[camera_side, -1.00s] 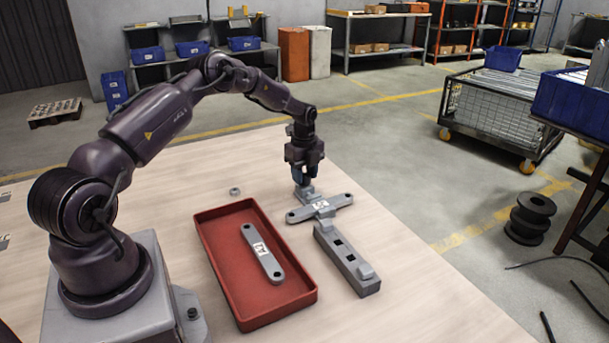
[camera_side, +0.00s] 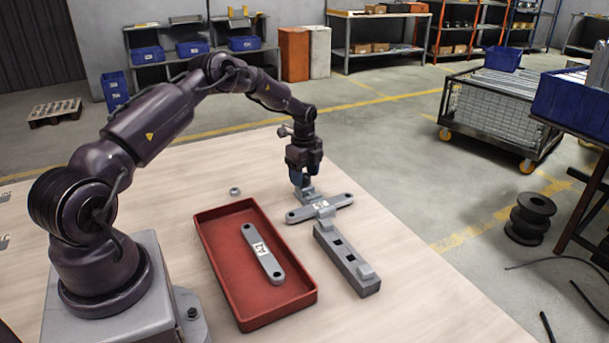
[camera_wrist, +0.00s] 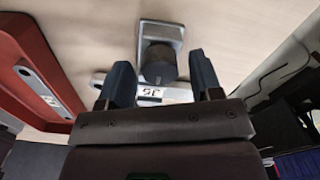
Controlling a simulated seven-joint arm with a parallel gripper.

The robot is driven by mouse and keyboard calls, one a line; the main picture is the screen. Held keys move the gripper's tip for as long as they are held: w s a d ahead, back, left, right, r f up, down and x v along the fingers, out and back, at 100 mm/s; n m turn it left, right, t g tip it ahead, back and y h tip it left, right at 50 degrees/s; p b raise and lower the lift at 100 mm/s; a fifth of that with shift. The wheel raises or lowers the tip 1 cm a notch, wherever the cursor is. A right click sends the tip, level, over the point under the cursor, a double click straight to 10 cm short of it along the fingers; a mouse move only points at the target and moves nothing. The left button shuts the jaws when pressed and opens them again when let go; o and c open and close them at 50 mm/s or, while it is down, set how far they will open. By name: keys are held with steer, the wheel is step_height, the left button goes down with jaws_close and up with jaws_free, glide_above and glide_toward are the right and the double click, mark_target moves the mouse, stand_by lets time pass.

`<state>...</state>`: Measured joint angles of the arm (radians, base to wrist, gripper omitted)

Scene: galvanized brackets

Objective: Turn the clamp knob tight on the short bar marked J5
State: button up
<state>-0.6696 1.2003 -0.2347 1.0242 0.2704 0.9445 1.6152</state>
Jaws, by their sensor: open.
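The short bar (camera_side: 335,203) is grey with a hole at each end and lies across the far end of a grey fixture (camera_side: 340,257). A white label sits at its middle; in the wrist view the label (camera_wrist: 151,92) reads J5. The clamp knob (camera_wrist: 159,66) is dark and round, on a grey mount beside the bar. My gripper (camera_side: 302,182) points down over the mount. In the wrist view its open fingers (camera_wrist: 160,62) stand on either side of the knob, with gaps visible. In the side view the fingers hide the knob.
A red tray (camera_side: 222,265) lies left of the fixture and holds another labelled grey bar (camera_side: 262,253). A small nut-like ring (camera_side: 235,191) lies on the table behind the tray. The table right of the fixture is clear.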

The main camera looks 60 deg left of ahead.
steer(key=n, duration=0.7)
steer(key=shift+n, duration=0.4)
steer(key=n, duration=0.3)
steer(key=shift+n, duration=0.4)
steer(key=n, duration=0.3)
steer(key=shift+n, duration=0.3)
steer(key=c, duration=0.8)
steer(key=shift+c, duration=0.2)
